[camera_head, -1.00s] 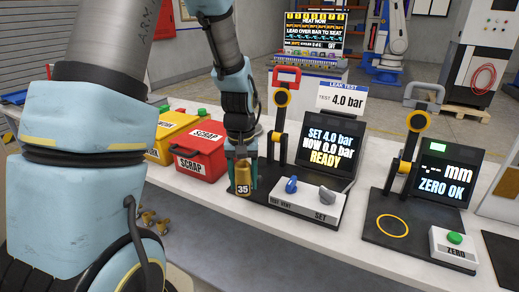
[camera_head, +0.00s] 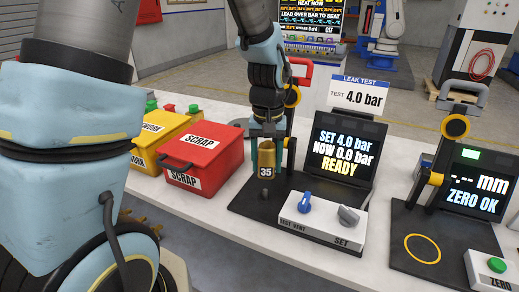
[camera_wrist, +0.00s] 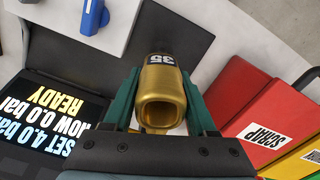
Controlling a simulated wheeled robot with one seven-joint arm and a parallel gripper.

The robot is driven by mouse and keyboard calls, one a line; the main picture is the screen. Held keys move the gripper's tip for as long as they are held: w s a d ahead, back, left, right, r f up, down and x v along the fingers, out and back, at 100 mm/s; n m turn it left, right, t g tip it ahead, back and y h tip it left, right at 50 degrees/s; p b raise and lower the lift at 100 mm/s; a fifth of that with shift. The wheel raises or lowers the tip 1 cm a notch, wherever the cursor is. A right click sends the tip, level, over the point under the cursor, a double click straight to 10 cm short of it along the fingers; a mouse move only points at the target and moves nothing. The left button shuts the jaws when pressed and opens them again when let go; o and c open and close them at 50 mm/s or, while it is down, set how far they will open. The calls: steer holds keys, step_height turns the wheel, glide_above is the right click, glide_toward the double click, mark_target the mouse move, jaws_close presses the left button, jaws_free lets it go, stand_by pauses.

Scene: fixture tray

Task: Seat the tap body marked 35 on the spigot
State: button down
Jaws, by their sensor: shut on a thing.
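The brass tap body marked 35 (camera_head: 266,158) is upright in my gripper (camera_head: 267,148), above the left part of the leak tester's dark base plate (camera_head: 244,198). A short grey post, which looks like the spigot (camera_head: 265,194), stands directly below it in the head view. Whether the two touch is unclear. In the wrist view, the green fingers of my gripper (camera_wrist: 161,100) are shut on both sides of the tap body (camera_wrist: 163,82). Its open round end faces the camera and the 35 label is at its far side. The spigot is hidden there.
The leak tester's screen (camera_head: 342,148) reads READY, 0.0 bar. Its control box with blue knob (camera_head: 305,201) stands right of the spigot. A red scrap bin (camera_head: 203,160) and yellow bin (camera_head: 160,135) stand left. A clamp with red handle (camera_head: 298,75) rises behind my gripper.

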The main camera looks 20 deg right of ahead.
steer(key=shift+w+f, duration=0.15)
steer(key=shift+w, duration=0.15)
steer(key=shift+f+b, duration=2.1)
steer(key=shift+f, duration=0.2)
steer(key=shift+f+b, duration=1.05)
steer(key=shift+f, duration=0.95)
stand_by(1.2)
jaws_free()
stand_by(0.5)
